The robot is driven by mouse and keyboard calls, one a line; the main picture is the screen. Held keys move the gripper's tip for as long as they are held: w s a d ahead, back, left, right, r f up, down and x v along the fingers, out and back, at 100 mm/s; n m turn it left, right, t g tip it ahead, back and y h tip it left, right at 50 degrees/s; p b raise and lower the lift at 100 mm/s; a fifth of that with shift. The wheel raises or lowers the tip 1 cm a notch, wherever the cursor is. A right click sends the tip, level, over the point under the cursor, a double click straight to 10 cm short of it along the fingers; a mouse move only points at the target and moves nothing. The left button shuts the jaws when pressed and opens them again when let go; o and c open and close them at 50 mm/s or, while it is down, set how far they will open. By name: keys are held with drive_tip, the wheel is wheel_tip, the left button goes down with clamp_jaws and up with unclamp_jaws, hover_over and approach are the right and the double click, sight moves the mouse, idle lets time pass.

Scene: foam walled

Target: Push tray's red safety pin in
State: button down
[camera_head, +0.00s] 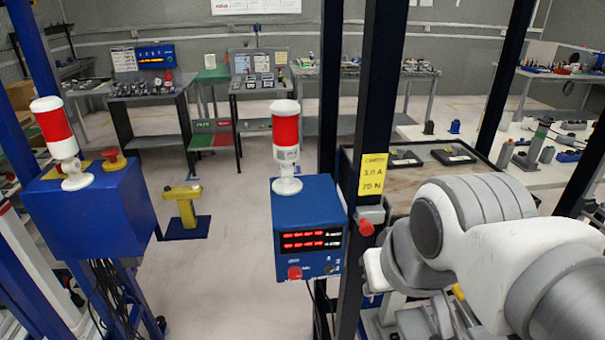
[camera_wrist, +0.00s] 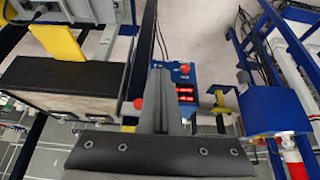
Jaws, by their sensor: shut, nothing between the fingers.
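The red safety pin (camera_head: 366,227) sticks out of a small grey block on the dark post, beside the near left corner of the tray (camera_head: 415,198). In the wrist view the pin (camera_wrist: 138,103) shows as a red knob just left of my fingers. My gripper (camera_wrist: 160,72) is shut and empty, its dark fingers together. In the head view its end is at the pale parts just below the pin, largely covered by my arm. A gap shows between pin and fingers in the wrist view, but depth is hard to judge, so I cannot tell contact.
A blue box (camera_head: 308,228) with red displays and a red-white beacon stands left of the post. A yellow label (camera_head: 373,174) is on the post above the pin. Another blue box (camera_head: 95,210) is at far left.

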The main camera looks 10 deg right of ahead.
drive_tip(key=shift+r, duration=0.1)
drive_tip(key=w+a+r+n+g+h+p, duration=0.1)
drive_tip(key=w+a+r+n+g+p, duration=0.1)
drive_tip(key=w+n, duration=0.4)
drive_tip(key=w+a+r+n+g+h+p, duration=0.1)
drive_tip(key=w+a+r+n+g+p, duration=0.2)
drive_tip(key=w+n, duration=0.4)
wheel_tip(320, 180, up, 2)
drive_tip(key=a+n+p, duration=0.1)
drive_tip(key=n, duration=0.6)
drive_tip(key=shift+r+h+p, duration=0.2)
drive_tip(key=shift+h+p, duration=0.2)
drive_tip(key=shift+w, duration=0.1)
drive_tip(key=w+d+f, duration=0.1)
drive_tip(key=d+f, duration=0.5)
drive_tip(key=f, duration=0.3)
drive_tip(key=shift+d, duration=0.25)
